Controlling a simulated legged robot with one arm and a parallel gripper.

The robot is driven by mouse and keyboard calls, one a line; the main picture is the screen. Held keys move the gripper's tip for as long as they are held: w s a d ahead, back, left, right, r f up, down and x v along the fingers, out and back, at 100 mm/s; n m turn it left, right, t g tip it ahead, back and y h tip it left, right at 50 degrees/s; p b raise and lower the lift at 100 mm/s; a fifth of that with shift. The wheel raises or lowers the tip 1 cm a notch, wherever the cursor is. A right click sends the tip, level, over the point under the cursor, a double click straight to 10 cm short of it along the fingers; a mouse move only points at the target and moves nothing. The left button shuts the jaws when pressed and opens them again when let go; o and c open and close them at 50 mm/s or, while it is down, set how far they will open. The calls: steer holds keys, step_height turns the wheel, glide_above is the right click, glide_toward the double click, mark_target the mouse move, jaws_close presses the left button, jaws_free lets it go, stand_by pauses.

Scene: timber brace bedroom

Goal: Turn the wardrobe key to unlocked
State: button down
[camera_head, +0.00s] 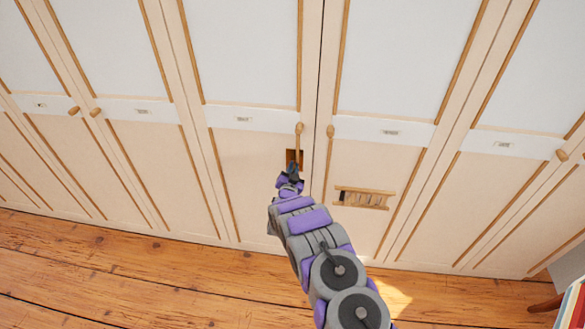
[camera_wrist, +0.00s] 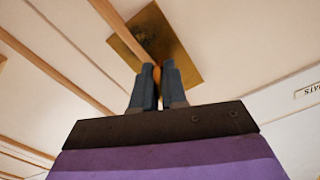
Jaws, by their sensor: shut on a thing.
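The wardrobe (camera_head: 250,175) is a row of cream doors with wooden strips. A brown lock plate (camera_head: 292,155) sits on one door, just below a wooden knob (camera_head: 299,128). In the wrist view the plate (camera_wrist: 180,45) is brass-coloured and turned at an angle in the picture. My gripper (camera_head: 290,172) is at this plate. In the wrist view its dark fingers (camera_wrist: 157,75) are closed together in front of the plate, on something thin. The key is mostly hidden by the fingers, so I cannot tell its angle.
A second wooden knob (camera_head: 330,131) is on the neighbouring door, right of the gap between doors. The plank floor (camera_head: 130,265) is clear at left. Books (camera_head: 572,305) stand at the bottom right corner.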

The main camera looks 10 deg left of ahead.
steer(key=n, duration=0.4)
steer(key=shift+s+f+n, duration=0.1)
steer(key=shift+f+n, duration=0.1)
steer(key=shift+n, duration=0.1)
stand_by(0.3)
steer(key=c, duration=1.3)
jaws_free()
steer(key=shift+a, duration=0.1)
steer(key=shift+o, duration=0.2)
steer(key=shift+r, duration=0.1)
steer(key=shift+s+p, duration=0.15)
steer(key=shift+p, duration=0.15)
steer(key=s+p, duration=0.2)
steer(key=s, duration=1.5)
steer(key=shift+a, duration=0.3)
